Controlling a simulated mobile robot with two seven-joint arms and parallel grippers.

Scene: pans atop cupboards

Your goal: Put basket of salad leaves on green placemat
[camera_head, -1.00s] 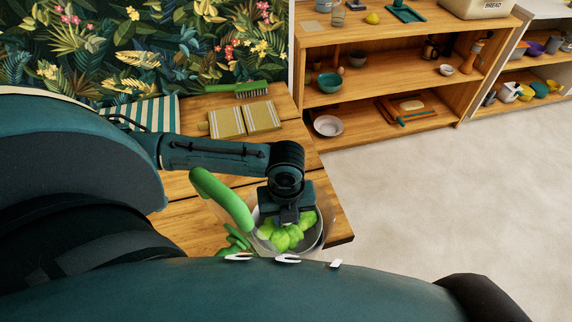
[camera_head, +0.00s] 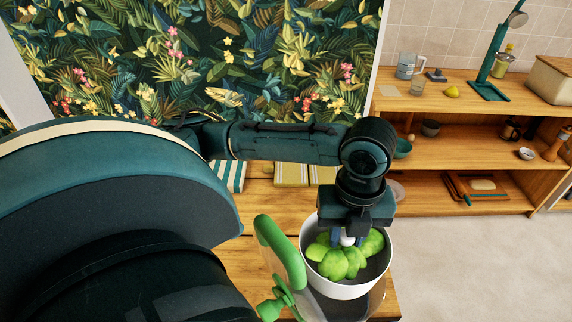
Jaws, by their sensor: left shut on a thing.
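The basket of salad leaves is a white round basket (camera_head: 340,291) at the lower middle right, with bright green leaves (camera_head: 341,262) inside. My left gripper (camera_head: 347,240) points down into it and is shut on it; the fingertips are partly hidden among the leaves. The basket is above a clear container with a thick green handle (camera_head: 282,252); it overlaps the container, and the gap between them is hard to judge. I cannot make out a plainly green placemat. Two olive-yellow striped cloths or mats (camera_head: 291,174) lie behind my left arm, partly hidden. My right gripper is out of view.
The wooden table (camera_head: 268,209) ends just right of the basket, with pale floor (camera_head: 450,265) beyond. A teal-and-white striped cloth (camera_head: 230,177) lies at the back left. Wooden shelves (camera_head: 455,118) with kitchenware stand at the right. My arm hides much of the table.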

